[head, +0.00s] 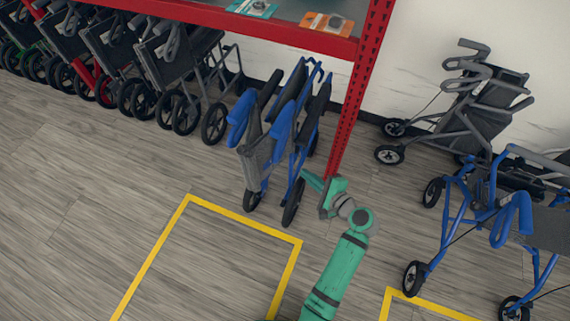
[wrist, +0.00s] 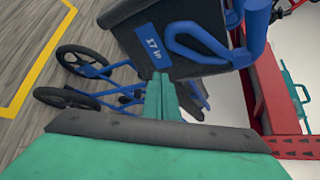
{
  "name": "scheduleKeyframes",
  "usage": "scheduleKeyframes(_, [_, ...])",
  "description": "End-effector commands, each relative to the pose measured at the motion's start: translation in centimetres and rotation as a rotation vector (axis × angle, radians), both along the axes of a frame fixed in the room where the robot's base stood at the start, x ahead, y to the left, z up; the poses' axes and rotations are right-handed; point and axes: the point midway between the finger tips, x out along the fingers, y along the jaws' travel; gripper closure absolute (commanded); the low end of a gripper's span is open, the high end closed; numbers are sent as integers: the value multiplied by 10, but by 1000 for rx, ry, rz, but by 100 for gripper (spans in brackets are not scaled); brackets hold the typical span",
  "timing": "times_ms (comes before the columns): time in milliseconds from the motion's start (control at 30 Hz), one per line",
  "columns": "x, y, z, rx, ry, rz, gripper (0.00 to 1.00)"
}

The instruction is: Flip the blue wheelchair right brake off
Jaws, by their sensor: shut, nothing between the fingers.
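The blue wheelchair (head: 283,124) stands folded beside a red shelf post in the head view, with blue tubes, blue armrests and grey-black fabric. In the wrist view its dark panel (wrist: 180,30) with a blue "17 in" label fills the upper middle, and its wheels show at left. My gripper (head: 312,180) is low at the wheelchair's right side. In the wrist view my gripper (wrist: 162,97) has its green fingers together and empty, pointing in below the panel. I cannot make out the right brake lever in either view, nor tell whether the fingers touch the frame.
The red shelf post (head: 352,105) rises close behind my gripper. Folded wheelchairs (head: 110,50) line the left. A grey rollator (head: 485,110) and a blue rollator (head: 512,212) stand at right. The floor inside the yellow outline (head: 245,220) is clear.

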Motion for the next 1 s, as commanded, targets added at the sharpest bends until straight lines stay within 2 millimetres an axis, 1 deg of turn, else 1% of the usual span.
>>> scheduleKeyframes(300, [1, 1, 0, 1, 0, 2, 100])
scheduleKeyframes(433, [6, 5, -3, 1, 1, 3, 100])
scheduleKeyframes(567, [18, 14, -8, 1, 0, 3, 100])
scheduleKeyframes(800, [49, 37, -24, 1, 0, 1, 100])
scheduleKeyframes(1000, [70, 52, -33, 1, 0, 2, 100])
